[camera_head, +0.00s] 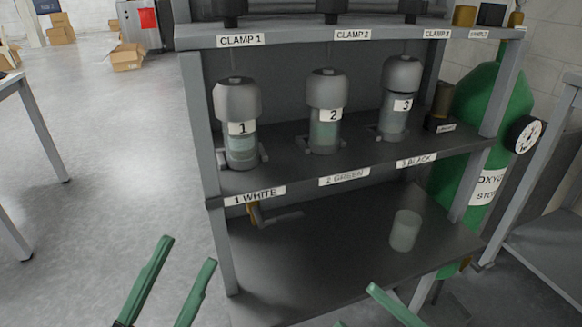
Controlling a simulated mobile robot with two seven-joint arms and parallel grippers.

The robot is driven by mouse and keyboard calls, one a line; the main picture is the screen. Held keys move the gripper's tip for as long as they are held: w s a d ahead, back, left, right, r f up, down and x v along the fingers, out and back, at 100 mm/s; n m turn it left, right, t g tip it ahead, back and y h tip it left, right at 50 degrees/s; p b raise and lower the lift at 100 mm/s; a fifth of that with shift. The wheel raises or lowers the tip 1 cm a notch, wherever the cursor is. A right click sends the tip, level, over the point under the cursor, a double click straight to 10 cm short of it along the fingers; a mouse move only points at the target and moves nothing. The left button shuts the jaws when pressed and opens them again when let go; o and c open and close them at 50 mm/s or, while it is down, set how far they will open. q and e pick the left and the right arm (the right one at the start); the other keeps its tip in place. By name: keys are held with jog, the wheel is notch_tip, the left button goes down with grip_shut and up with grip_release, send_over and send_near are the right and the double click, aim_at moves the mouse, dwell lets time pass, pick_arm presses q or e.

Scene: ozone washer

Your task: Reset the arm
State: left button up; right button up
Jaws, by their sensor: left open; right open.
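My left gripper (177,275) is at the bottom left of the head view, in front of the rack's lower left post. Its two green fingers are spread wide with nothing between them. My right gripper (362,308) is at the bottom edge, in front of the lower shelf. One green finger and only the tip of the other show; they stand apart, and the rest is cut off by the frame. Neither gripper touches anything that I can see.
The grey rack (221,255) holds bottles 1 (241,125), 2 (325,112) and 3 (399,100). A clear cup (404,231) stands on its lower shelf. A green oxygen cylinder (462,178) is at right. Open floor (115,185) lies left, beside a table.

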pick_arm(q)
jog(key=w+a+f+n+g+y+p, duration=0.25)
jog(key=w+n+y+p, duration=0.55)
jog(key=p, duration=0.9)
pick_arm(e)
jog(key=w+d+r+m+t+h, duration=0.3)
jog(key=w+d+m+t+h, duration=0.25)
jog(key=w+m+h, duration=0.65)
pick_arm(q)
jog(key=s+a+f+n+g+y+p, duration=0.2)
jog(key=s+f+g+y+p, duration=0.3)
jog(key=p, duration=1.5)
jog(key=s+f+g, duration=0.2)
jog(key=s+g, duration=0.3)
jog(key=shift+s+a, duration=0.25)
jog(key=shift+a, duration=0.1)
pick_arm(e)
jog(key=s+d+f+m+g+h, duration=0.2)
jog(key=s+f+m+g+h, duration=0.3)
jog(key=s+f+g, duration=0.3)
jog(key=s+m+g, duration=0.1)
jog(key=s, duration=0.2)
jog(key=shift+s+d, duration=0.3)
jog(key=shift+s, duration=0.1)
jog(key=shift+r, duration=0.1)
